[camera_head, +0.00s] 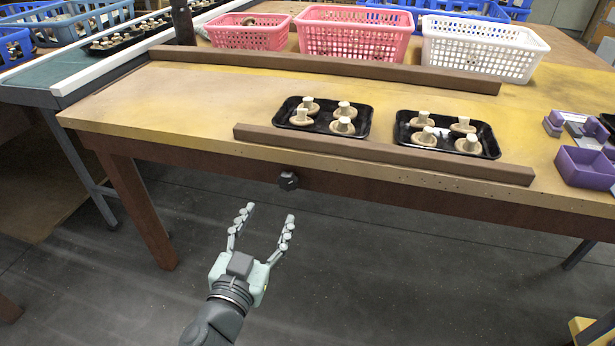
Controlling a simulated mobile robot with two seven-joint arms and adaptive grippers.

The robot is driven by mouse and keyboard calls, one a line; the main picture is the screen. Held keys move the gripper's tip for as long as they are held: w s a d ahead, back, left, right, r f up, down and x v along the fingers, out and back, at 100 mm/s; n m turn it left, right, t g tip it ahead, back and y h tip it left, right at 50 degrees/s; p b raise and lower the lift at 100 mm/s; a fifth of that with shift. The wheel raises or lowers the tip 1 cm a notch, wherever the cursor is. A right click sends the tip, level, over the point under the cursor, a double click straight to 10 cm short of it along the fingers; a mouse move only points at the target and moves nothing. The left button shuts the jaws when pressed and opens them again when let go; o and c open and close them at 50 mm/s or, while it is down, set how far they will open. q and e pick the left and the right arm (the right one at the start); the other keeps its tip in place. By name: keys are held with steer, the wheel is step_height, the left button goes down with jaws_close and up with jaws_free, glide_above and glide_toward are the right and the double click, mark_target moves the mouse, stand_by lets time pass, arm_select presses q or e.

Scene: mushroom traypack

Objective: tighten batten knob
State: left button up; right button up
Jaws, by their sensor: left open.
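The batten knob (288,181) is a small black knob on the front apron of the wooden table, just below the tabletop edge. The front batten (380,154) is a dark brown wooden strip lying along the front edge above it. My left gripper (269,212) is open and empty, in front of the table. Its two fingers point up towards the table, and the fingertips are below and to the left of the knob, apart from it. My right gripper is not in view.
Two black trays (366,124) (499,155) of mushrooms stand behind the front batten. A rear batten (330,67) crosses the table. Pink (352,44) and white (480,55) baskets stand behind it. Purple boxes (580,180) sit at right.

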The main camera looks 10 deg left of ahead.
mark_target(287, 184)
arm_select(q)
steer(key=w, duration=0.2)
steer(key=w+r+p, duration=0.1)
steer(key=w, duration=0.1)
steer(key=w+d+p, duration=0.1)
steer(key=w, duration=0.1)
steer(key=shift+w+r, duration=0.35)
steer(key=shift+w, duration=0.05)
steer(key=shift+w+d+f, duration=0.1)
steer(key=shift+w+f, duration=0.05)
steer(key=shift+w, duration=0.5)
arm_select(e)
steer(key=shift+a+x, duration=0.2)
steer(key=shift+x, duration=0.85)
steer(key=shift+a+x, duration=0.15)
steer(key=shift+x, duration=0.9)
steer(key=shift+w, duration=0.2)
arm_select(q)
steer(key=c, duration=1.2)
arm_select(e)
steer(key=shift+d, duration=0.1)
